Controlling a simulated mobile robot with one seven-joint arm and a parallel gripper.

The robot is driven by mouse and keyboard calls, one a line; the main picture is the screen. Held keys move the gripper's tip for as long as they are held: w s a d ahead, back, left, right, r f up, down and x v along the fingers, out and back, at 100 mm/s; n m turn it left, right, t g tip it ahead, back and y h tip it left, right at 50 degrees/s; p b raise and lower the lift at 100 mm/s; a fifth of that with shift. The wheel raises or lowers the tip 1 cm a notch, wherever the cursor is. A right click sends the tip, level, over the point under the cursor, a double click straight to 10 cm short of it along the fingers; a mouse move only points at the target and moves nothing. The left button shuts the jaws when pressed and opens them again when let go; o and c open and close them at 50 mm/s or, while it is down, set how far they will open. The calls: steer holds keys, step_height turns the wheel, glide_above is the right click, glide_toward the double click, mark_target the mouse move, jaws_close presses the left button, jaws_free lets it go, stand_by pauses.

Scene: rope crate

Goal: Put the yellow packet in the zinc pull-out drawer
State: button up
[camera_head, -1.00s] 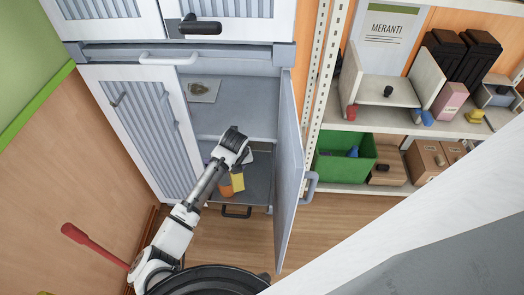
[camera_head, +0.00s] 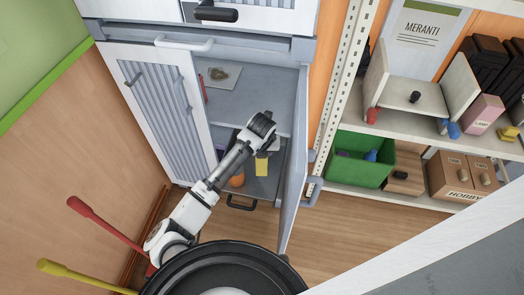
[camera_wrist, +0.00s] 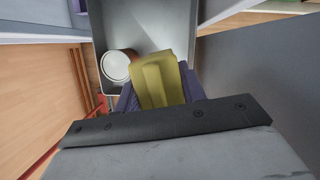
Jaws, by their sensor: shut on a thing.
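The yellow packet (camera_wrist: 160,80) is held in my gripper (camera_wrist: 162,92), whose fingers sit on both sides of it. In the head view the packet (camera_head: 261,166) shows below my gripper (camera_head: 262,150), over the grey pull-out drawer (camera_head: 268,188) low in the open cabinet. The drawer (camera_wrist: 185,25) also shows in the wrist view, beneath and beyond the packet. An orange can with a pale top (camera_wrist: 117,66) stands in it, left of the packet. I cannot tell the packet's height above the drawer floor. My arm hides part of the drawer.
The open cabinet door (camera_head: 295,160) stands close on the right of the drawer. A shelf (camera_head: 235,105) with a small flat item lies above it. A green crate (camera_head: 360,157) is on the rack at right. Red (camera_head: 105,222) and yellow handles stand at left.

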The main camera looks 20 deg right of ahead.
step_height(320, 180, down, 12)
steer(key=b, duration=0.8)
steer(key=shift+f+b, duration=0.2)
steer(key=shift+b, duration=0.15)
steer(key=shift+f+b, duration=0.35)
steer(key=shift+f, duration=0.15)
steer(key=o, duration=1.3)
steer(key=shift+c, duration=0.2)
steer(key=v, duration=1.3)
steer(key=shift+r, duration=0.45)
